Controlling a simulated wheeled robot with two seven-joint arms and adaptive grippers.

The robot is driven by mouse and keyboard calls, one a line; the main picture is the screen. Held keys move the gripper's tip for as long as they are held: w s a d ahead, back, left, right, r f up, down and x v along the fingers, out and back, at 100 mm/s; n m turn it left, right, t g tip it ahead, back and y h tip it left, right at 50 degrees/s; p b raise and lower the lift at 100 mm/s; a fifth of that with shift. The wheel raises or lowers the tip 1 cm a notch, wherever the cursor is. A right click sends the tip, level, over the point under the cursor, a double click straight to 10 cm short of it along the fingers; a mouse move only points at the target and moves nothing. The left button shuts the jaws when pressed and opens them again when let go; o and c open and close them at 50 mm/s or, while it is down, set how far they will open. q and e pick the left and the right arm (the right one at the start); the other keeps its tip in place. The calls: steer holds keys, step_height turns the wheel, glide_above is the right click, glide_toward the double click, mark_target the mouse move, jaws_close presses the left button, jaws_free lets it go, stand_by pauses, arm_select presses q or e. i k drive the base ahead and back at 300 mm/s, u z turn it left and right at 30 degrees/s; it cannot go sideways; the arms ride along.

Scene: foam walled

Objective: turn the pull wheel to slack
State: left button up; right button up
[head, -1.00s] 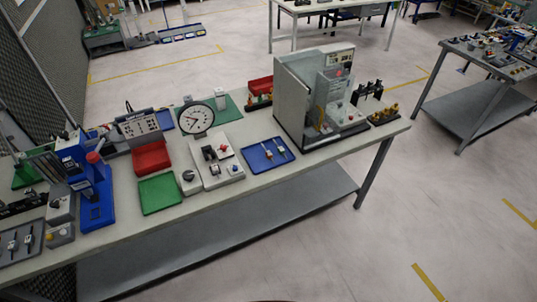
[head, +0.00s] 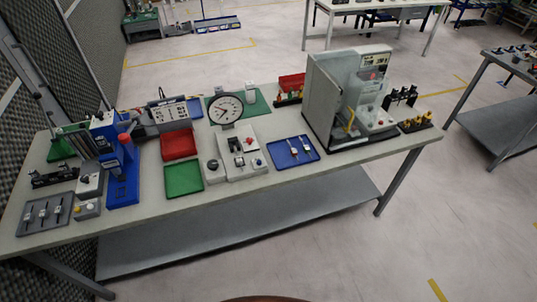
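A grey pull-test fixture (head: 240,171) with a round white dial gauge (head: 225,109) behind it stands at the middle of the bench. A small grey block with a dark round knob (head: 212,164) sits at the fixture's left side; it may be the pull wheel, but it is too small to tell. Neither gripper is in view.
The long bench (head: 330,172) also holds a blue press (head: 122,165), red bin (head: 179,144), green tray (head: 184,179), blue tray (head: 293,151) with small tools, and a tall grey enclosure (head: 325,100) at right. The floor (head: 330,245) in front is clear.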

mark_target(213, 164)
steer(key=u, duration=0.5)
steer(key=i, duration=0.8)
steer(key=u, duration=0.75)
